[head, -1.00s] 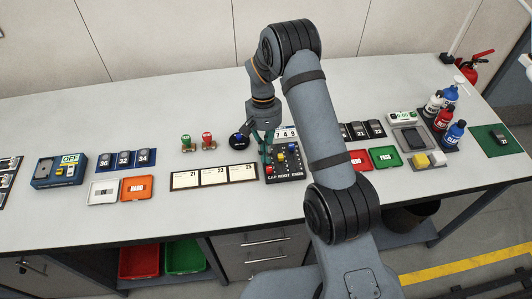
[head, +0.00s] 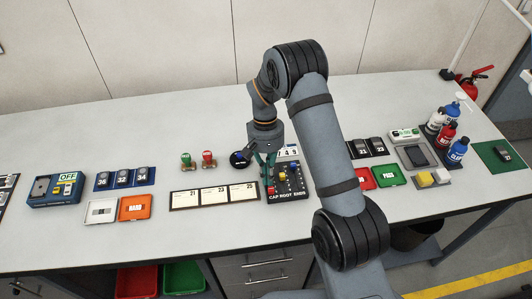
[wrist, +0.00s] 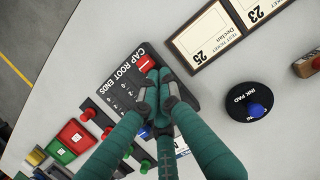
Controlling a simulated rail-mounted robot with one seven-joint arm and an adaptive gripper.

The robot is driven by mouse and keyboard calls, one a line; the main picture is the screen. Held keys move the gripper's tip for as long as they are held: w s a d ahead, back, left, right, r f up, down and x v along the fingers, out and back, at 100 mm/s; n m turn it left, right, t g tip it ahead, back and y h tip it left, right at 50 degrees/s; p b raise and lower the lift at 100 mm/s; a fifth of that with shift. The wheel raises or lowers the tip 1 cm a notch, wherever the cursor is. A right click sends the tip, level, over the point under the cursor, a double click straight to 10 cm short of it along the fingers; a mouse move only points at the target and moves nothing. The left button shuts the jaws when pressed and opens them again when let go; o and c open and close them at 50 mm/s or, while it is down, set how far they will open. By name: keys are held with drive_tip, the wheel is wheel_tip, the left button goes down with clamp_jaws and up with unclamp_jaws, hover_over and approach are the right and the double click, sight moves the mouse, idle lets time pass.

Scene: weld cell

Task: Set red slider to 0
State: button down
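The black slider panel marked CAP ROOT ENDS (head: 299,190) lies near the table's front edge. It also shows in the wrist view (wrist: 122,72). The red slider knob (wrist: 143,63) is at the title end of its track, just beyond my fingertips. In the head view the red knob (head: 270,189) is low on the panel's left side. The yellow knob (head: 282,177) and blue knob (head: 291,167) sit farther back. My gripper (wrist: 158,82) has its green fingers brought together beside the red knob. Contact is unclear, and the fingers hide much of the scale.
A row of ticket frames (head: 214,195) lies left of the panel. The ink pad (head: 240,159) and two stamps (head: 208,158) stand behind them. Red and green trays (head: 388,176) lie right, partly behind my arm. The back of the table is clear.

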drive_tip(key=w, duration=0.4)
drive_tip(key=shift+w+a+r+p, duration=0.1)
drive_tip(key=shift+a+r+p, duration=0.15)
drive_tip(key=shift+r+p, duration=0.1)
drive_tip(key=b+v, duration=0.1)
drive_tip(key=v, duration=0.8)
drive_tip(key=shift+r, duration=0.25)
drive_tip(key=x, duration=0.7)
drive_tip(key=s+p+x, duration=0.1)
drive_tip(key=x, duration=0.2)
drive_tip(key=shift+f, duration=0.1)
drive_tip(key=shift+s+d+b, duration=0.2)
drive_tip(key=shift+s+b, duration=0.3)
drive_tip(key=shift+s, duration=0.9)
